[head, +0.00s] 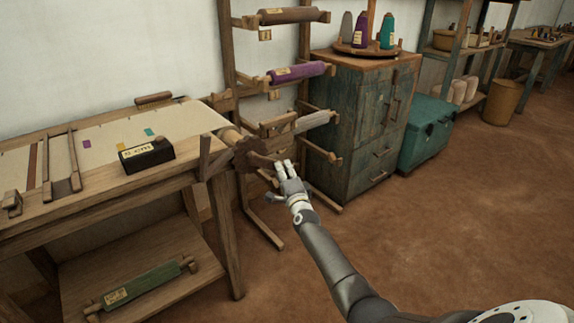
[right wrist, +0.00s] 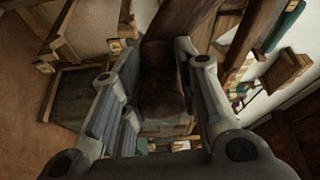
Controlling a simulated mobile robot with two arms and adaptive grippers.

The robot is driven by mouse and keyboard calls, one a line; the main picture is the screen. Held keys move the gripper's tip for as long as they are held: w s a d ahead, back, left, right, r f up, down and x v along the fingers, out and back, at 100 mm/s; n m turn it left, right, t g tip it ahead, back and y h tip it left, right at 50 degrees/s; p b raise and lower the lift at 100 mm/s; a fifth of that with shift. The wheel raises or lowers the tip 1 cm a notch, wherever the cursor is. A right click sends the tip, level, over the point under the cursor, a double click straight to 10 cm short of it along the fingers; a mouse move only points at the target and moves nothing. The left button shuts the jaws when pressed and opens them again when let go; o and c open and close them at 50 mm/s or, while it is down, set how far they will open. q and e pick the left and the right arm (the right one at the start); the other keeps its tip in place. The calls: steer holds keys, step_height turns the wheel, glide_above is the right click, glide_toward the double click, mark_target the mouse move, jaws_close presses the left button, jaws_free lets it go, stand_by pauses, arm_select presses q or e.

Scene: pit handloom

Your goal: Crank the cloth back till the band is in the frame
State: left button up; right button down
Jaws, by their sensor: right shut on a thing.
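The cream cloth (head: 115,132) lies stretched over the loom and runs to the roller (head: 230,134) at its right end. A narrow reddish-brown band (head: 32,165) crosses the cloth at the far left, just left of a pair of dark wooden bars (head: 60,165). My right gripper (head: 284,172) is at the wooden crank (head: 253,158) by the loom's right end. In the right wrist view, its fingers are shut around a dark brown handle (right wrist: 163,85). My left gripper is in neither view.
A rack with yarn rolls (head: 300,73) stands close behind the crank, beside a blue-grey cabinet (head: 368,130). A green roll (head: 142,284) lies on the loom's lower shelf. The floor at right is clear.

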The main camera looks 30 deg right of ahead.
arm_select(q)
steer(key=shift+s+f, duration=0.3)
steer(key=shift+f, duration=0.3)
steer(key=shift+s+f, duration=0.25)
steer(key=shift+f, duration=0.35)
arm_select(e)
steer(key=shift+a+f+m, duration=0.3)
steer(key=shift+f+m, duration=0.2)
steer(key=shift+m, duration=0.1)
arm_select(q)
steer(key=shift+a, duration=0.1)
arm_select(e)
steer(key=c, duration=1.1)
jaws_free()
steer(key=shift+s, duration=0.1)
steer(key=shift+s+a, duration=0.3)
steer(key=shift+s, duration=0.25)
steer(key=v, duration=1)
steer(key=shift+s+r, duration=0.2)
steer(key=shift+s, duration=0.15)
